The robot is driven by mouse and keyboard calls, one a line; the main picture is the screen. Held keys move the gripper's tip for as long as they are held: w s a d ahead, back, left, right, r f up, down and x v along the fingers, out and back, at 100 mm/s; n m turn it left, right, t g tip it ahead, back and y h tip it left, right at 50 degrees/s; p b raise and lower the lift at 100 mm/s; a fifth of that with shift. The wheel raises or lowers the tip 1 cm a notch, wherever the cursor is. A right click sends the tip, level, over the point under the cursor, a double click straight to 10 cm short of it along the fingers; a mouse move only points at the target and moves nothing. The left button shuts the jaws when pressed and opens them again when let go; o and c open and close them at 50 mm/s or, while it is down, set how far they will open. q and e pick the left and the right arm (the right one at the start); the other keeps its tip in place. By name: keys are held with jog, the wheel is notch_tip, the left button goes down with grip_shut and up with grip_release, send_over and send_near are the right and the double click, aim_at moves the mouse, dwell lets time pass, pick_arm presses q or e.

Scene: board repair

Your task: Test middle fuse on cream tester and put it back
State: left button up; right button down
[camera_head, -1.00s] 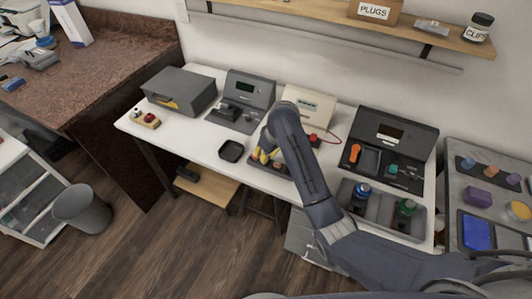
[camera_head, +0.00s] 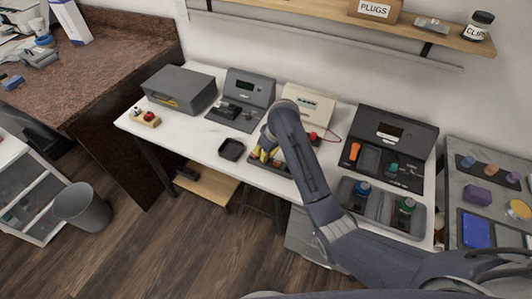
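The cream tester (camera_head: 310,102) stands toward the back of the white table, partly behind my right arm. A red part (camera_head: 314,138) and a red lead show in front of it and at its right side. A low dark holder (camera_head: 283,171) with small yellow and red pieces lies in front of it, partly covered by the arm. I cannot make out the middle fuse among these pieces. My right arm reaches in from the lower right, its wrist over the holder. Its fingertips are hidden or too small to make out near the yellow pieces. My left gripper is not in view.
A small black tray (camera_head: 231,149) lies left of the holder. A grey tester (camera_head: 250,88) and a grey box (camera_head: 180,89) stand further left. A dark console (camera_head: 396,128) and a bin with bottles (camera_head: 376,204) stand right.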

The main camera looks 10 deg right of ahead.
jog(key=shift+f, duration=1.05)
dwell(2.0)
jog(key=c, duration=0.9)
grip_release()
jog(key=shift+r, duration=1.6)
jog(key=shift+r, duration=2.95)
